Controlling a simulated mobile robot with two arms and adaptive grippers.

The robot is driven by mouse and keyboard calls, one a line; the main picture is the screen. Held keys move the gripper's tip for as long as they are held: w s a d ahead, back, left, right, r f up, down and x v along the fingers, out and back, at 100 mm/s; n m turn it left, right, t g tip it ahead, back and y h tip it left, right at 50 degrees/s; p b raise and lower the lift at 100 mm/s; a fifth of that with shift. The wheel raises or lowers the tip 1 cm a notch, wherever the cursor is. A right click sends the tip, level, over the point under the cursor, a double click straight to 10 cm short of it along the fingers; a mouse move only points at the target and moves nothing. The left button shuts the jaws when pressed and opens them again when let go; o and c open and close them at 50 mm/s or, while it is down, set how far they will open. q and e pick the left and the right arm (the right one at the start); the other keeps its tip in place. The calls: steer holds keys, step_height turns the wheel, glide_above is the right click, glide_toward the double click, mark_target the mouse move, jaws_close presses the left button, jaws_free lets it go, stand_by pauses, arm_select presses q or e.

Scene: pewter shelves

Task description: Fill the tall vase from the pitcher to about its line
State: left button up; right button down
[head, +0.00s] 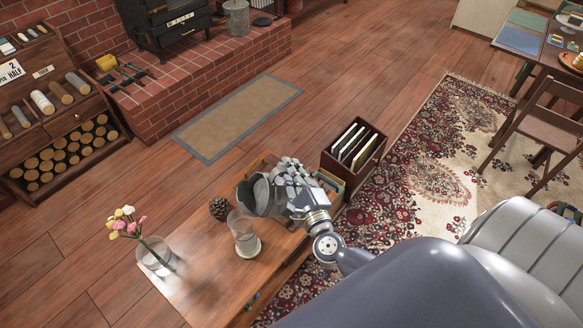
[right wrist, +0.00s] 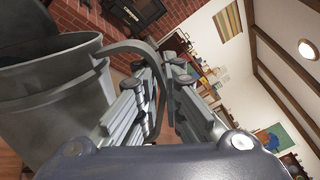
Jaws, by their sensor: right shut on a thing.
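My right gripper (head: 291,180) is shut on the handle of the grey metal pitcher (head: 262,197), above the wooden table. The pitcher appears tipped, its mouth toward the left and near the tall vase. The tall vase (head: 240,226) is clear glass and stands on a pale round coaster, just below and left of the pitcher. I see no stream, and I cannot make out the vase's line or water level. In the right wrist view the pitcher (right wrist: 50,100) fills the left side, with its handle between the fingers of my right gripper (right wrist: 163,78). My left gripper is not in view.
A glass vase with pink and yellow flowers (head: 156,257) stands at the table's left end. A pine cone (head: 219,208) lies behind the tall vase. A dark box of upright files (head: 353,148) is beyond the gripper. The table (head: 205,287) is bare at the front left.

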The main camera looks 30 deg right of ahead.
mark_target(281, 166)
steer(key=shift+w+a+r+n+p, duration=0.15)
steer(key=shift+a+r+n+p, duration=0.5)
steer(key=shift+p, duration=0.45)
steer(key=shift+w+a+r+n+p, duration=0.15)
steer(key=shift+a+r+n+p, duration=0.4)
steer(key=shift+r+p, duration=0.4)
stand_by(6.0)
